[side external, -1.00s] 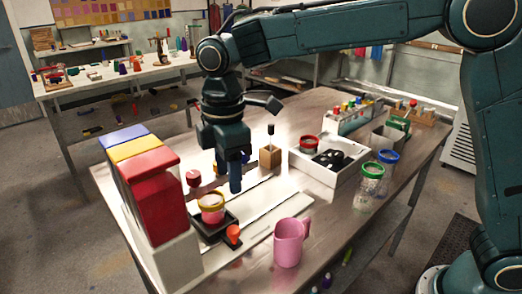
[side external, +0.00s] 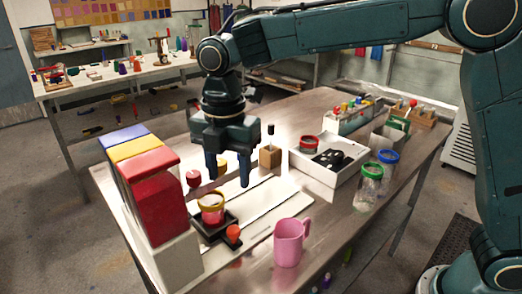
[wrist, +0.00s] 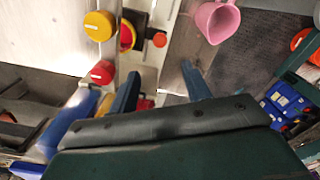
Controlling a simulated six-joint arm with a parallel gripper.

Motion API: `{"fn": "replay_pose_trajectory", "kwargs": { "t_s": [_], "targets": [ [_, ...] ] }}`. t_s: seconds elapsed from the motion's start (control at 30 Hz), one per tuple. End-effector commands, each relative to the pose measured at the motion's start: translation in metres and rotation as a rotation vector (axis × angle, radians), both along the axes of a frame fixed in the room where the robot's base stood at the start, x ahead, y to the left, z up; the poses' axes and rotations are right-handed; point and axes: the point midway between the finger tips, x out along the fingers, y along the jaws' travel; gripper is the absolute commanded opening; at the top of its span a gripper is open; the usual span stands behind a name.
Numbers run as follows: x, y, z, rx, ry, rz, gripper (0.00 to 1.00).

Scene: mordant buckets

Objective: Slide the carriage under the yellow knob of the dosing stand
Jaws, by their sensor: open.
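The carriage (side external: 207,233) is a black tray with an orange knob (side external: 233,233) and a yellow-rimmed jar (side external: 211,205) on it. It sits on a pale track beside the red part of the dosing stand (side external: 160,205). The red knob (side external: 193,178) and the yellow knob (side external: 219,168) stick out from the stand; the yellow one is partly behind my fingers. My gripper (side external: 228,177) is open and empty above the track, behind the carriage. In the wrist view my fingers (wrist: 160,82) are apart, with the orange knob (wrist: 160,40) beyond them and the yellow knob (wrist: 99,25) at upper left.
A pink mug (side external: 288,243) stands right of the track. A white tray (side external: 322,175) with black pieces and two glass jars (side external: 369,188) are to the right.

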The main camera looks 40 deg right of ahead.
Motion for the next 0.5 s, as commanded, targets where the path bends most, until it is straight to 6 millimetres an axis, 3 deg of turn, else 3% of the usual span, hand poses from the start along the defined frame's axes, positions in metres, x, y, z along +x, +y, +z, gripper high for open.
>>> {"fn": "replay_pose_trajectory", "kwargs": {
  "t_s": [0.2, 0.5],
  "targets": [
    [0.0000, -0.0004, 0.0002, 0.000, 0.000, 0.231, 0.48],
    [0.0000, -0.0004, 0.0002, 0.000, 0.000, 0.321, 0.48]
  ]
}}
